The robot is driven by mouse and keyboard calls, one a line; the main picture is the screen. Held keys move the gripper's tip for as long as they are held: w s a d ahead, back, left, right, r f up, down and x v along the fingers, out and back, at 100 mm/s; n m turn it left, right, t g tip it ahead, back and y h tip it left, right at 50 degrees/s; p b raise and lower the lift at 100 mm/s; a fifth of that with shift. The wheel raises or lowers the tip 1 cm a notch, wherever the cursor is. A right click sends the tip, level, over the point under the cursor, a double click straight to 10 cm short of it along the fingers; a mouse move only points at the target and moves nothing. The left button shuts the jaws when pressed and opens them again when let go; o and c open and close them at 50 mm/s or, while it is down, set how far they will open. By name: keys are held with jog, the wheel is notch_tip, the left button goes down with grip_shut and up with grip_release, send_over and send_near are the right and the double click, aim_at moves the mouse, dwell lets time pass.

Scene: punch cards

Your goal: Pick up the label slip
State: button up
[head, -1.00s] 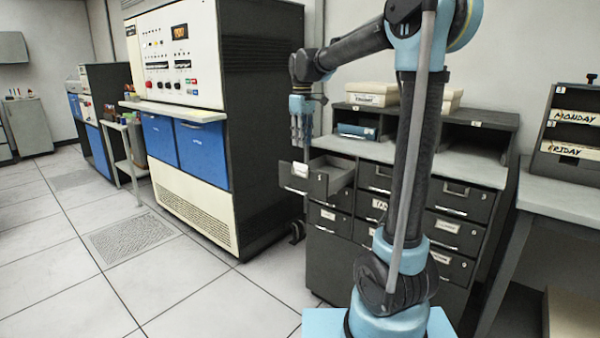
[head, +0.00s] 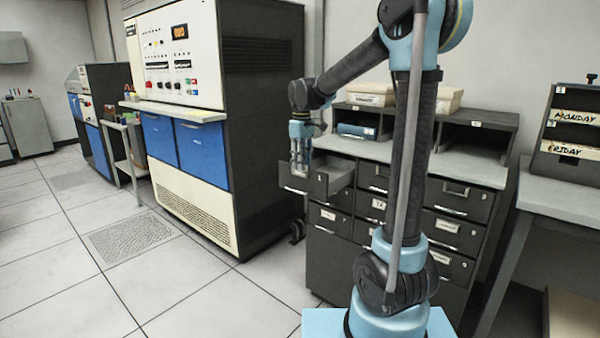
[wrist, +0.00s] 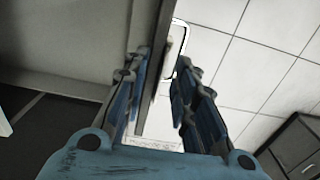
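The open drawer (head: 317,184) juts from the top left of the dark cabinet. A small white patch (head: 299,171) on its front looks like a label; I cannot tell whether it is the label slip. My gripper (head: 299,168) is low at the drawer's front edge, pointing down. In the wrist view the fingers of my gripper (wrist: 160,82) stand apart, one on each side of the drawer's dark front panel (wrist: 157,50). A pale rounded loop, apparently the handle (wrist: 183,36), shows outside the panel. No slip is clearly visible between the fingers.
The cabinet (head: 325,258) has several other closed, labelled drawers. A large console (head: 262,120) stands to the left. The tiled floor (head: 190,290) in front is clear.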

jog(key=shift+c, duration=0.2)
grip_shut()
jog(key=shift+r, duration=0.1)
